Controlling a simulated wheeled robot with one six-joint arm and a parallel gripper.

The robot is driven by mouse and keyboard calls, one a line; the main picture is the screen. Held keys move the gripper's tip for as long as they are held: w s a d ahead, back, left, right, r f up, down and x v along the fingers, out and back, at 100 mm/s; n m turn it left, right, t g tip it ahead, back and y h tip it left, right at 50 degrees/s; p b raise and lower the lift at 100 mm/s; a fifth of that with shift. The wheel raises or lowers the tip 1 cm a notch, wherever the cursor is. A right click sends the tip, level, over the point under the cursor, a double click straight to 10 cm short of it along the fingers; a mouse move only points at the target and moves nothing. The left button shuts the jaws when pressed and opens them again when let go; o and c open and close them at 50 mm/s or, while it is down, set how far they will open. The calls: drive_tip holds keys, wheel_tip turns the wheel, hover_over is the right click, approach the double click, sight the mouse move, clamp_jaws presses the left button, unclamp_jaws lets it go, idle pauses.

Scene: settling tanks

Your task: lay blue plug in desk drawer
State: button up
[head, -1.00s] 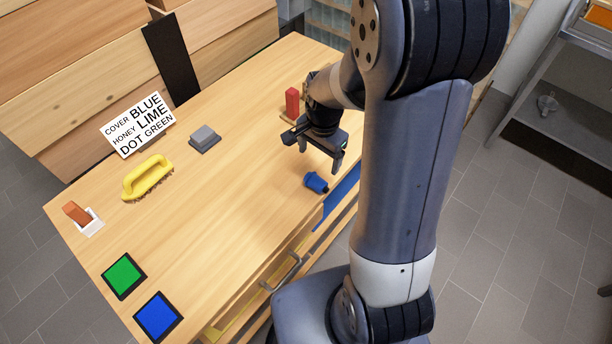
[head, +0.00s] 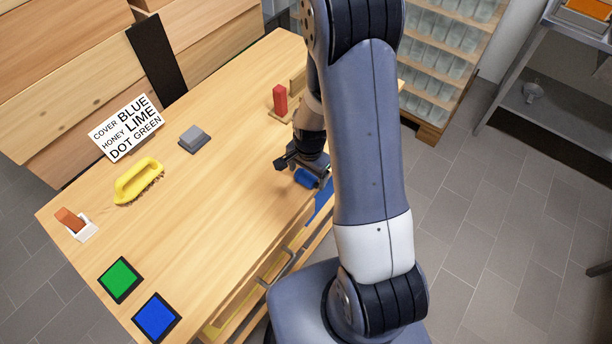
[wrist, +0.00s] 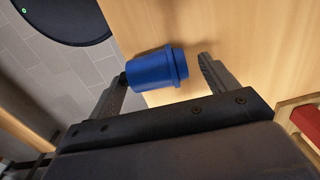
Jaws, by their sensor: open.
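The blue plug (head: 304,178) lies on its side on the wooden desk near its front edge, partly hidden by my gripper in the head view. In the wrist view the plug (wrist: 156,68) sits between the tips of my open gripper (wrist: 163,78), close to the left finger and with a gap to the right finger. My gripper (head: 306,172) also shows in the head view, low over the plug. The desk drawer (head: 275,268) with its bar handle is at the desk's front side; part of it is hidden by the desk top and my arm.
On the desk are a red block (head: 280,98), a grey block (head: 194,138), a yellow brush (head: 139,181), a lettered sign (head: 126,128), an orange rocker switch (head: 74,222), a green pad (head: 120,280) and a blue pad (head: 157,317). The desk's middle is clear.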

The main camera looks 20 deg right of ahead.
drive_tip(key=shift+f, duration=0.25)
drive_tip(key=c, duration=1.2)
drive_tip(key=shift+r, duration=0.15)
